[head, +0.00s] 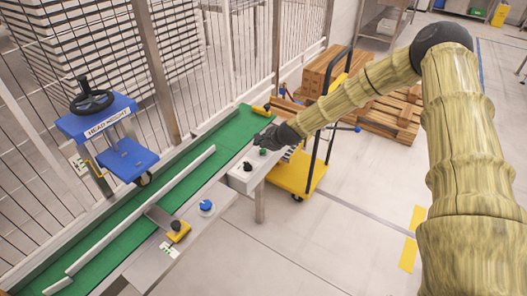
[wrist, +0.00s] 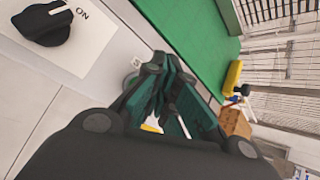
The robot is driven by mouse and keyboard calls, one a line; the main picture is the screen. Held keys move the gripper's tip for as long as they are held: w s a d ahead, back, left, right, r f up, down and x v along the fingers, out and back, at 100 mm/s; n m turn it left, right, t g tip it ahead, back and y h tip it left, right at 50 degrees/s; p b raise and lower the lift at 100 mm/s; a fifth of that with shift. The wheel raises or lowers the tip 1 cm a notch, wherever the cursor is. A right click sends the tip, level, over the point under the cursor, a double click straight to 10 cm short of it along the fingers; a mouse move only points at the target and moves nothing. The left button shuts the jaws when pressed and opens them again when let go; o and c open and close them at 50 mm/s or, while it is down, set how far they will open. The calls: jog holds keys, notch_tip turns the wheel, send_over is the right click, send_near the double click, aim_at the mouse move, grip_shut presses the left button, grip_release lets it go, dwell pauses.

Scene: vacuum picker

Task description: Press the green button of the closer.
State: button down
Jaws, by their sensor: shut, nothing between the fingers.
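The green button (head: 263,151) sits on top of a light grey control box (head: 240,180) beside the green conveyor, in the head view. A black knob (head: 248,166) is on the same box, nearer the camera. My gripper (head: 262,139) is shut and empty, just above and behind the green button in the picture; whether it touches the button I cannot tell. In the wrist view my gripper (wrist: 160,68) has its fingers together over the box. The black knob (wrist: 45,22) with an ON label is at upper left there. The button is mostly or wholly hidden behind the fingers.
The green conveyor belt (head: 105,245) with a white guide rail runs along the left. A blue stand marked HEAD HEIGHT (head: 125,157) with a handwheel rises beyond it. A yellow cart (head: 297,176) stands right of the box. The floor at front right is open.

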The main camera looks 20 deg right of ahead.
jog(key=shift+f+b, duration=0.45)
